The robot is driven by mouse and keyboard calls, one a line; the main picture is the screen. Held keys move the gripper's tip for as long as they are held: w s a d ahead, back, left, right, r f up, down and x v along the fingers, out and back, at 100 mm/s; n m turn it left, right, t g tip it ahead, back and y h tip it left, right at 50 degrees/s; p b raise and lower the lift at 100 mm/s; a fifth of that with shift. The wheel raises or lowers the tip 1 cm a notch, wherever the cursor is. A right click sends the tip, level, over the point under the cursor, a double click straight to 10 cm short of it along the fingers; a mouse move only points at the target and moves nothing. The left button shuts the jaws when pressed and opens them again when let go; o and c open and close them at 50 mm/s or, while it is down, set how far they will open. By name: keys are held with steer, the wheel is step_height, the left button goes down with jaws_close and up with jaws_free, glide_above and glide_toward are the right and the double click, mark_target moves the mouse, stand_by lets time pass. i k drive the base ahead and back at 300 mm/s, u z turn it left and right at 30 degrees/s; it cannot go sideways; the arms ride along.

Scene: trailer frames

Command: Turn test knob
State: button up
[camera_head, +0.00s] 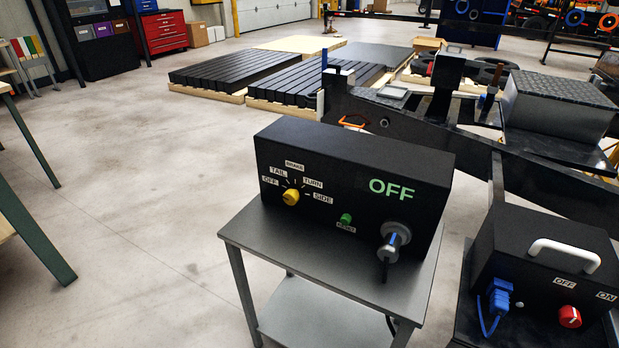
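A yellow test knob (291,197) sits on the front face of a black test box (352,175). Labels OFF, TAIL, BRAKE, TURN and SIDE are spread in an arc above and beside it. The knob appears to point toward the upper left, but its exact setting is too small to tell. The box shows green OFF letters (391,188) at its upper right. A green button (346,219) marked RESET and a round grey connector (394,241) are on the same face. My gripper is not in view.
The box stands on a small grey metal table (262,240). At right, a second black box (545,265) has a white handle, a blue plug and a red knob (570,316). A dark trailer frame (450,140) lies behind. The concrete floor at left (130,200) is clear.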

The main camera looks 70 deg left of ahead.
mark_target(291, 196)
steer(key=u, duration=0.2)
steer(key=k, duration=0.15)
steer(key=u, duration=3)
steer(key=i, duration=0.55)
steer(key=z, duration=2.25)
